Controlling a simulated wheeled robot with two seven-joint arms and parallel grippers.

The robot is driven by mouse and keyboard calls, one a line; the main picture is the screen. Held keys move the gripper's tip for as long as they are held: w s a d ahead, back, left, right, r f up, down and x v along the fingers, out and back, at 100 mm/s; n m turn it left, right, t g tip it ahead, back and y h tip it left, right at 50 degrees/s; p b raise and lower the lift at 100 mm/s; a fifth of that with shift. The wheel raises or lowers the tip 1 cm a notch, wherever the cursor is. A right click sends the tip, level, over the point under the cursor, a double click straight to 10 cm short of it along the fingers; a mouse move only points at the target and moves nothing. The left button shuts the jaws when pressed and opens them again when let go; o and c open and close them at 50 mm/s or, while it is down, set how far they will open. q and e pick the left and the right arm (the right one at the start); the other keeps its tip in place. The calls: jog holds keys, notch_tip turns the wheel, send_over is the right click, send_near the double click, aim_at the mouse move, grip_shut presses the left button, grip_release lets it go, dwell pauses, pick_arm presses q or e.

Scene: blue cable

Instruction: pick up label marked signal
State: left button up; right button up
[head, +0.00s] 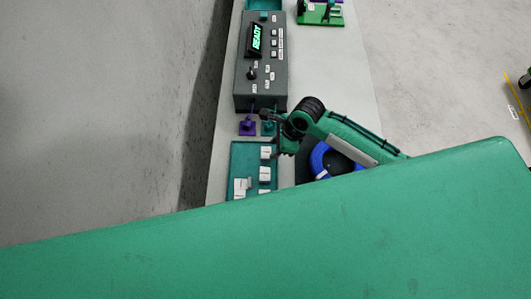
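Several small white labels sit on a teal tray (237,160). One label (265,153) is at the tray's upper right, another (264,173) is below it, and another (241,185) is at the lower left. Their print is too small to read, so I cannot tell which is marked signal. My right gripper (284,148) is just right of the tray's upper right corner, close to the top label. Its fingers are small and dark, and I cannot tell if they are open or hold anything. My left gripper is out of view.
A grey device (262,85) with a lit READY display stands above the tray. A purple connector (247,126) and a teal one (268,128) lie between them. A blue cable coil (320,160) is partly behind my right arm. A green part of mine hides the lower view.

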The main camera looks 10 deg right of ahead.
aim_at(266, 157)
jog(key=shift+x, duration=0.8)
jog(key=shift+a+f+p, duration=0.15)
jog(key=shift+f+p, duration=0.2)
jog(key=shift+f, duration=0.1)
jog(key=shift+p+x, duration=0.5)
jog(key=shift+x, duration=1.7)
grip_shut()
